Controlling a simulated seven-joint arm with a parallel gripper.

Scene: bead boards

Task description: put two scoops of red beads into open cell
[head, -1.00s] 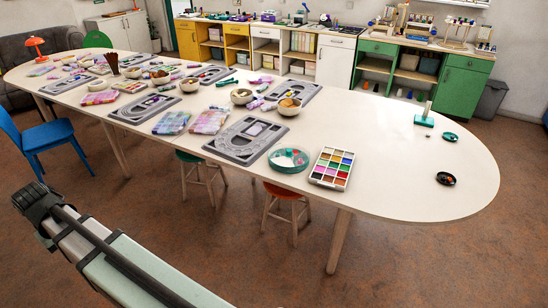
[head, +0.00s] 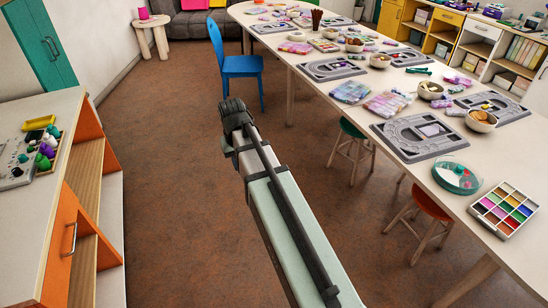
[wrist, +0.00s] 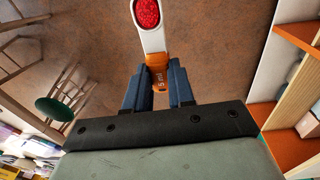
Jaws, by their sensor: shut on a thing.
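My gripper (wrist: 160,88) has its two blue fingers shut on the orange handle of a scoop (wrist: 156,45), marked "5 ml". The scoop's white bowl points away from my gripper and holds red beads (wrist: 146,13). Bare floor shows beneath it. The scoop cannot be made out in the head view. A case of coloured cells (head: 503,210) lies at the table's near right. A tray with green, purple and white pieces (head: 38,153) stands on the left cabinet. I cannot tell which cell is the open one.
The long white table (head: 440,205) runs along the right with grey bead boards (head: 425,137) and bowls. Stools (head: 430,207) and a blue chair (head: 243,70) stand beside it. An orange-sided cabinet (head: 88,137) stands left. The floor between is clear.

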